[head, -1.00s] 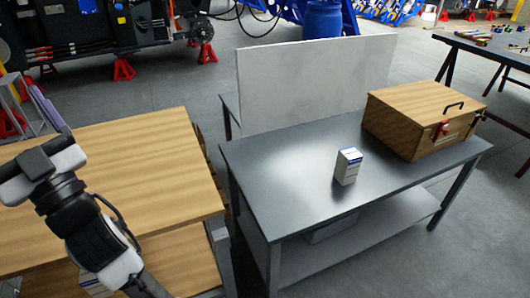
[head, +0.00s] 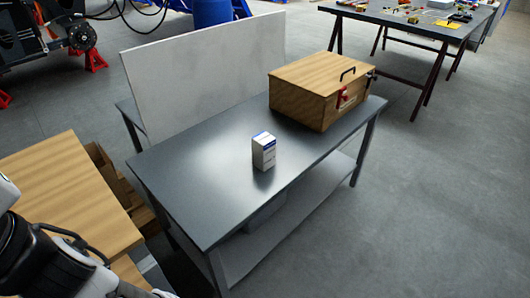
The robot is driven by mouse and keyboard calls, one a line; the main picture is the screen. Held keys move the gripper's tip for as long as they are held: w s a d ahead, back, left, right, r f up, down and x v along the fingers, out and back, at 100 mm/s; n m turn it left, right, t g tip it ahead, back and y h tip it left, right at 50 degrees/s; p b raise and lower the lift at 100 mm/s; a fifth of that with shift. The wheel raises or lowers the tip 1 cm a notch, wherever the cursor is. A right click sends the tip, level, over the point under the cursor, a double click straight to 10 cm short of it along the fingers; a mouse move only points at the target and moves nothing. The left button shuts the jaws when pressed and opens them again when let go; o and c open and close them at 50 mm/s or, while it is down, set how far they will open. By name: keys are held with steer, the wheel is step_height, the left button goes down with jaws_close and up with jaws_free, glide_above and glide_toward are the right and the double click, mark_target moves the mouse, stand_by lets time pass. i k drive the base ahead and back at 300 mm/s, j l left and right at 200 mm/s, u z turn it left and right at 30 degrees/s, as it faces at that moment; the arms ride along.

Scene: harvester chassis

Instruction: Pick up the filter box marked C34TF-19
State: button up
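A small white box with blue markings (head: 264,151) stands upright on the dark metal table (head: 190,190), near its middle front. Its lettering is too small to read, so I cannot tell whether it is marked C34TF-19. Part of my arm shows at the lower left, over the wooden-topped table. My gripper is not in view.
A wooden case (head: 310,92) with a handle and red latch stands on the metal table, right of the white box. A pale upright panel (head: 205,70) rises behind the table. A wooden-topped table (head: 75,190) is at left. Open floor (head: 430,200) lies to the right.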

mark_target(263, 145)
steer(key=i+l+u, duration=0.2)
steer(key=l, duration=0.3)
steer(key=i+l+u, duration=0.25)
steer(key=l, duration=0.3)
steer(key=l+u, duration=0.2)
steer(key=l, duration=0.3)
steer(key=l+u, duration=0.25)
steer(key=l, duration=0.3)
steer(key=i, duration=0.05)
